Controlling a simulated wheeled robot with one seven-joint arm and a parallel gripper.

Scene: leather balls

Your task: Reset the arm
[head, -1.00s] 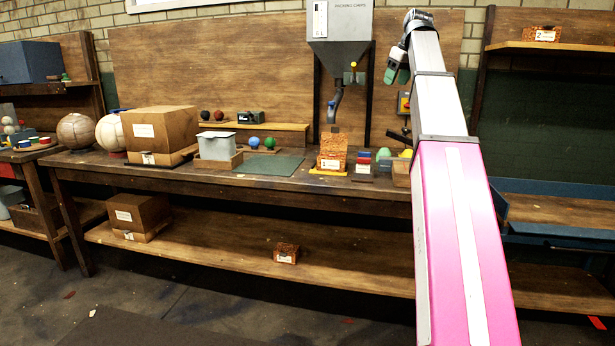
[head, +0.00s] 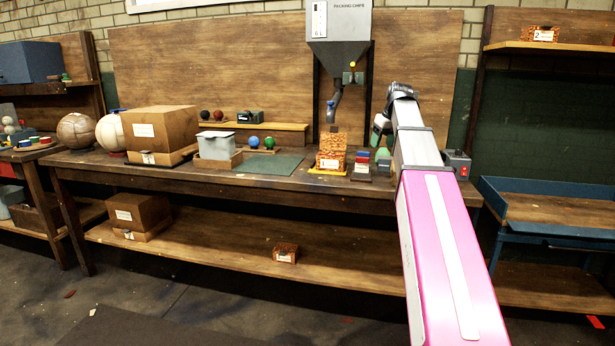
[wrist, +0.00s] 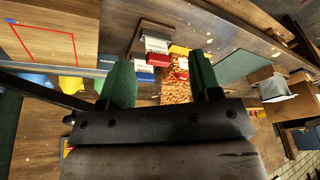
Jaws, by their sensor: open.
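My gripper (head: 380,132) is at the end of my pink and grey arm, above the right part of the long wooden bench in the head view. In the wrist view my gripper (wrist: 162,82) shows two green fingers spread apart with nothing held between them. An orange speckled box (head: 331,153) with a white label stands on the bench to the left of my gripper. This box also shows in the wrist view (wrist: 175,88), below and beyond the fingers. My arm hides part of the bench's right end.
A grey packing chips hopper (head: 338,40) hangs above the bench. Small coloured blocks (head: 362,160) stand beside the speckled box. A green mat (head: 268,165), a grey bin (head: 215,146) and a brown box (head: 158,128) are farther left. A blue-edged table (head: 550,212) stands at the right.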

